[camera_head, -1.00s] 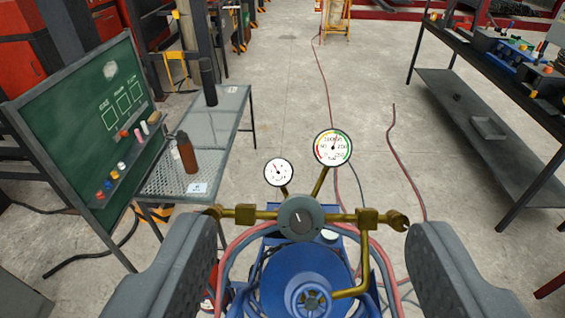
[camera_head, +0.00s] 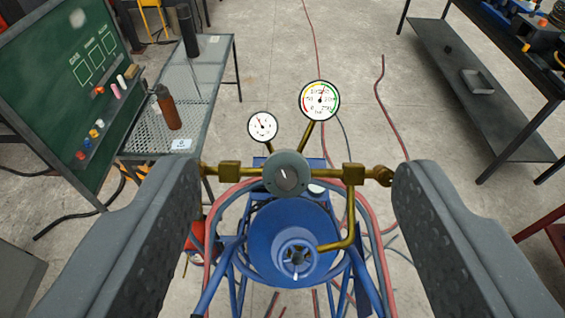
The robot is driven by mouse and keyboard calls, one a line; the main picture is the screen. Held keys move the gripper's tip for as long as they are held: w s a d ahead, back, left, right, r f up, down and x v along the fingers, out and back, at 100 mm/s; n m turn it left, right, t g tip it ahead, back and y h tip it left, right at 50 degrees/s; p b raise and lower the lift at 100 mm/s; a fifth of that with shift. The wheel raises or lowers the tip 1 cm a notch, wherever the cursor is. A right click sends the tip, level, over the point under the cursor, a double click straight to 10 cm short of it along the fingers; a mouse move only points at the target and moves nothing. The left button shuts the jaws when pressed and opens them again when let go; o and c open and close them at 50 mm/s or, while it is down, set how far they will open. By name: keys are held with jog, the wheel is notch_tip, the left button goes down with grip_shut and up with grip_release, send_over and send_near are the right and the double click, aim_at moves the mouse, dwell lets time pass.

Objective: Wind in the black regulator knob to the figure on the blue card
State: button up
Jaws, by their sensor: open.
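The dark grey-black regulator knob (camera_head: 286,174), with a white line on its face, sits in the middle of a brass pipe bar (camera_head: 228,172). My gripper (camera_head: 296,178) is open. Its two fingers stand wide apart on either side of the knob, touching nothing that I can see. A small dial gauge (camera_head: 263,126) and a larger gauge (camera_head: 319,101) with coloured bands rise behind the knob. The gauge figures are too small to read surely.
A blue cylinder top (camera_head: 293,240) in a blue tubular frame stands under the bar, with red and grey hoses looped around it. The mesh table (camera_head: 150,140) with bottles and a green board (camera_head: 50,80) are at left. A dark bench (camera_head: 480,85) is at right.

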jog(key=w+f+g+p, duration=0.3)
jog(key=w+f+g, duration=0.15)
jog(key=w, duration=0.55)
jog(key=n+g+p, duration=0.2)
jog(key=g+p, duration=0.3)
send_near(286, 179)
jog(key=p+x, duration=0.1)
jog(key=x, duration=0.8)
jog(key=c, duration=1)
